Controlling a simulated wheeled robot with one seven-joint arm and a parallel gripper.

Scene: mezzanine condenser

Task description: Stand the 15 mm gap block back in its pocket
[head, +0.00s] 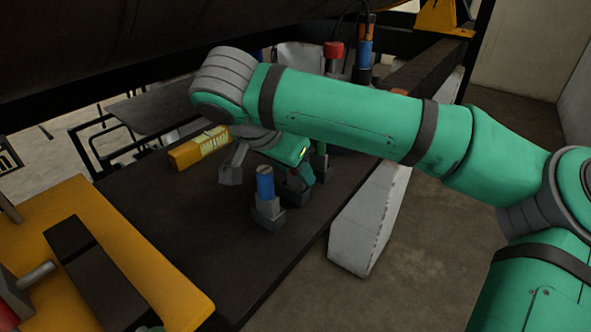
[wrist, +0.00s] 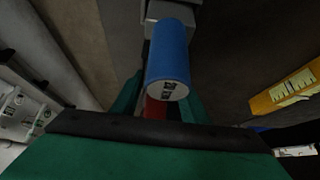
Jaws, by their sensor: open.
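A gap block with a blue round handle (head: 265,183) and a grey foot (head: 269,216) stands upright on the dark bench, at the front of my gripper in the head view. In the wrist view its blue handle (wrist: 168,62) is seen end-on, with dark markings too small to read. My gripper (head: 263,186) hangs at the end of my arm with its grey fingers spread. The blue handle appears between or in front of them; I cannot tell which. A red part (wrist: 156,109) shows below the handle. The pocket and the 15 mm marking cannot be made out.
A green-handled piece (head: 320,164) stands close right of my gripper. A yellow plate (head: 165,270) is at front left. The dark bench's left middle is clear.

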